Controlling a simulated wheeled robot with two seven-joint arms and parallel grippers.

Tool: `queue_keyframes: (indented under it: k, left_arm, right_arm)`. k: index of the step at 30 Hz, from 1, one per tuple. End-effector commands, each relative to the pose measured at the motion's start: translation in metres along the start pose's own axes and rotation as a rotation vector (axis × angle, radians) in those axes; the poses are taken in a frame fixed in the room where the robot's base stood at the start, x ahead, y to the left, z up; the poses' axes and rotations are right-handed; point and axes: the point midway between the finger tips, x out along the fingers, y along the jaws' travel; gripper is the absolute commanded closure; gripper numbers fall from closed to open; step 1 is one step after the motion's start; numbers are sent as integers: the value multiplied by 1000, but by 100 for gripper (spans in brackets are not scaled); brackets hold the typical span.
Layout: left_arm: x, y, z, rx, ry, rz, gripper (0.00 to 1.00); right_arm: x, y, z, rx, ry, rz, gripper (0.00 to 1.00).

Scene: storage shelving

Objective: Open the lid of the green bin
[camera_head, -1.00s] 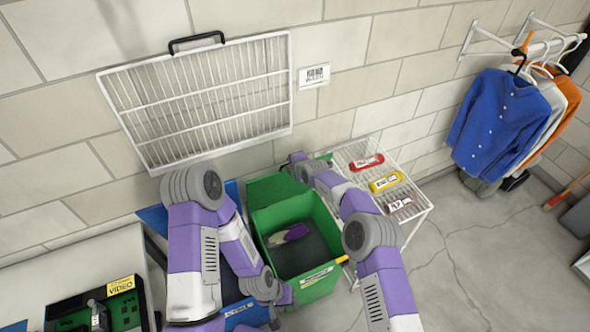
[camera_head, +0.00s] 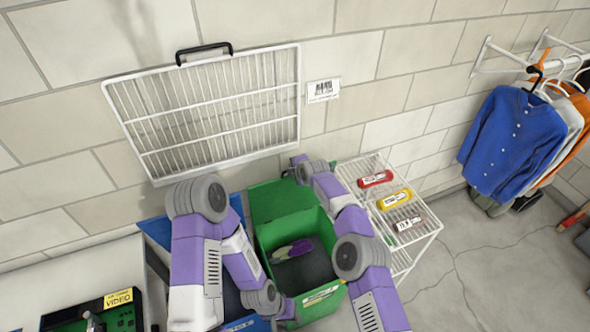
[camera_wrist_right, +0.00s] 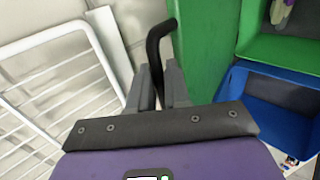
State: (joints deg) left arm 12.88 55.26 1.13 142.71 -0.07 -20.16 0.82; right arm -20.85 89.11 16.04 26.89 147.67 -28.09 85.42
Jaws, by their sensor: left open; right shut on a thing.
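The green bin (camera_head: 325,298) stands open near the wall, with a purple and pale object (camera_head: 296,250) inside. Its green lid (camera_head: 280,200) is raised at the back, toward the wall. My right gripper (camera_wrist_right: 157,88) is at the lid's far right edge, shut on a black bent handle (camera_wrist_right: 160,45) beside the green lid panel. In the head view its fingers are hidden behind my right arm. My left gripper (camera_head: 286,307) is open and empty, low at the bin's front left corner.
A blue bin (camera_head: 240,322) stands directly left of the green bin. A white wire rack (camera_head: 415,236) with red and yellow items stands close on the right. A wire panel (camera_head: 215,110) is on the wall behind. Clothes (camera_head: 512,140) hang at far right; open floor lies before them.

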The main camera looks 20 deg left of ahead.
Motion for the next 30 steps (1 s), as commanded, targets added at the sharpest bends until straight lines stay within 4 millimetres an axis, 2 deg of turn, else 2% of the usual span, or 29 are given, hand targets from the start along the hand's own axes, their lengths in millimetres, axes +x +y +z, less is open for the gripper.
queue_keyframes:
  k: [5,6,7,20,30]
  left_arm:
    - [0,0,0,0,0,0,57]
    - [0,0,0,0,0,0,57]
    - [0,0,0,0,0,0,57]
    - [-2,1,0,0,0,0,57]
    - [-9,3,0,0,0,0,57]
  right_arm:
    - [1,-2,0,0,0,-4,100]
    - [1,-2,0,0,0,-4,77]
    - [1,-2,0,0,0,-4,72]
    - [-2,-1,0,-1,0,-5,71]
    - [-24,0,1,-2,-2,-3,71]
